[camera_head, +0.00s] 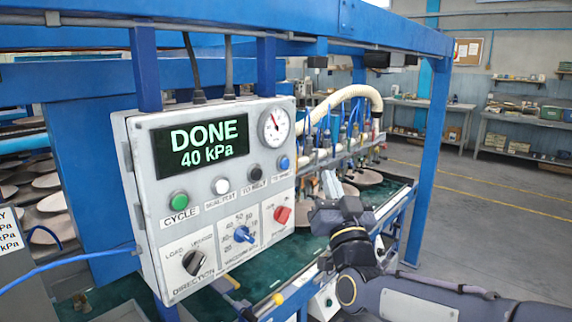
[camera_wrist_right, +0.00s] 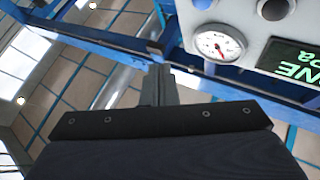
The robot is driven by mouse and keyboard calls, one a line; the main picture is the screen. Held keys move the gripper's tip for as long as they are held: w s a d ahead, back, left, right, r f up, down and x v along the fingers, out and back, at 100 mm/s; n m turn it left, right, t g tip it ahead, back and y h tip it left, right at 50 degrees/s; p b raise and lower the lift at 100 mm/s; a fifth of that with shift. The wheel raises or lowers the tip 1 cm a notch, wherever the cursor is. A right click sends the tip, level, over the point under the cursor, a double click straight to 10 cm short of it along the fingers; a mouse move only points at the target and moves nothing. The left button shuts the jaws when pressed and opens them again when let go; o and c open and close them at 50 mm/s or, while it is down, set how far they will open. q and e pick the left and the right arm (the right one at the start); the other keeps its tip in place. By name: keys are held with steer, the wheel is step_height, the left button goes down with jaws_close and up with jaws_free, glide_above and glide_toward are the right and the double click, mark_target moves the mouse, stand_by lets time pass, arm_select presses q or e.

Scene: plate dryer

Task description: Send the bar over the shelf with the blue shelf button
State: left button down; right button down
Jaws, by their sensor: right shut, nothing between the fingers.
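The blue shelf button (camera_head: 284,162) is at the right end of the button row on the grey control box (camera_head: 205,275), below the gauge. The display (camera_head: 208,145) reads DONE, 40 kPa. The bar (camera_head: 335,150), with hoses and suction cups, hangs behind and right of the box, above a green surface (camera_head: 105,262) with round plates. My right gripper (camera_head: 326,204) is shut and empty, right of the box, apart from the button. Its shut fingers also show in the right wrist view (camera_wrist_right: 160,82). My left gripper is not in view.
A green cycle button (camera_head: 178,200), white seal-test button (camera_head: 221,186) and black belt button (camera_head: 254,170) share the row. A red switch (camera_head: 283,214) and blue knob (camera_head: 245,234) sit below. Blue frame beams cross overhead. A rack of plates (camera_head: 45,183) is at left.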

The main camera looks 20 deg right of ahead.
mark_target(284, 163)
steer(key=w+a+p, duration=0.1)
steer(key=w+a, duration=0.2)
steer(key=w, duration=0.4)
steer(key=shift+w, duration=0.25)
steer(key=shift+w+a+f, duration=0.1)
stand_by(1.8)
steer(key=shift+w+a+b, duration=0.1)
steer(key=shift+w+b, duration=0.2)
